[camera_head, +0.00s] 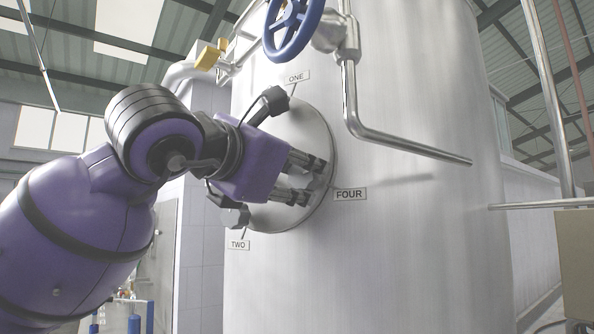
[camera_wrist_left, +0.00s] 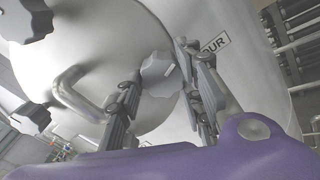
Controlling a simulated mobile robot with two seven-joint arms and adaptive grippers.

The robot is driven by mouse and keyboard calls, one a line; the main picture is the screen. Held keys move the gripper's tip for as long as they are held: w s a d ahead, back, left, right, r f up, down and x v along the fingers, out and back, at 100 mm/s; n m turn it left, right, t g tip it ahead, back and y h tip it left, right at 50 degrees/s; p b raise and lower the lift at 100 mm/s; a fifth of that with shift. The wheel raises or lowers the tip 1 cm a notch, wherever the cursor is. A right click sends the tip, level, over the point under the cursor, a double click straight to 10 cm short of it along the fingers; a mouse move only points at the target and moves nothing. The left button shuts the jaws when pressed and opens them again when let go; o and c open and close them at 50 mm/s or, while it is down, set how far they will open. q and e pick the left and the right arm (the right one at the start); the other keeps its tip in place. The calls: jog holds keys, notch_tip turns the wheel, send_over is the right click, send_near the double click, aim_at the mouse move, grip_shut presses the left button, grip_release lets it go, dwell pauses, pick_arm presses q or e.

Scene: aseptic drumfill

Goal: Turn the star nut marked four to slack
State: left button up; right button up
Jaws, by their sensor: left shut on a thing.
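The star nut marked four (camera_wrist_left: 158,72) is a grey lobed knob at the edge of the round hatch cover (camera_wrist_left: 120,30). In the left wrist view it sits between the fingers of my left gripper (camera_wrist_left: 157,75), which is shut on it. In the head view my left gripper (camera_head: 312,180) reaches the right rim of the cover, beside the FOUR label (camera_head: 350,194). The fingers hide the nut there. The label, partly covered, also shows in the left wrist view (camera_wrist_left: 215,44). My right gripper is not in view.
One star nut (camera_head: 272,101) sits by the ONE label (camera_head: 298,77), another (camera_head: 235,217) by the TWO label (camera_head: 238,245). A bent handle (camera_wrist_left: 72,88) stands out from the cover. A blue handwheel (camera_head: 293,28) and a bent pipe (camera_head: 400,140) are above and to the right.

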pick_arm(q)
jog(key=n, duration=0.4)
jog(key=shift+a+r+n+p, duration=0.15)
jog(key=shift+r+n+p, duration=0.05)
jog(key=shift+n+p, duration=0.2)
jog(key=n, duration=0.3)
jog(key=shift+n+p, duration=0.3)
jog(key=shift+p, duration=0.05)
jog(key=n+p, duration=0.1)
jog(key=n, duration=0.3)
jog(key=shift+s+f, duration=0.1)
jog(key=shift+f, duration=0.05)
jog(key=shift+f+n+p, duration=0.2)
jog(key=shift+n+p, duration=0.35)
jog(key=shift+n, duration=0.65)
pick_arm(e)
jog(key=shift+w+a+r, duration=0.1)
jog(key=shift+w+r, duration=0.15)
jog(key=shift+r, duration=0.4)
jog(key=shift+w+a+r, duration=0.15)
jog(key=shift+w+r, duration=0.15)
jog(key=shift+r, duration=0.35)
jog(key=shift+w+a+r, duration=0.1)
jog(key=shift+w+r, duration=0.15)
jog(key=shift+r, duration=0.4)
pick_arm(q)
jog(key=shift+f, duration=0.1)
jog(key=shift+f, duration=0.1)
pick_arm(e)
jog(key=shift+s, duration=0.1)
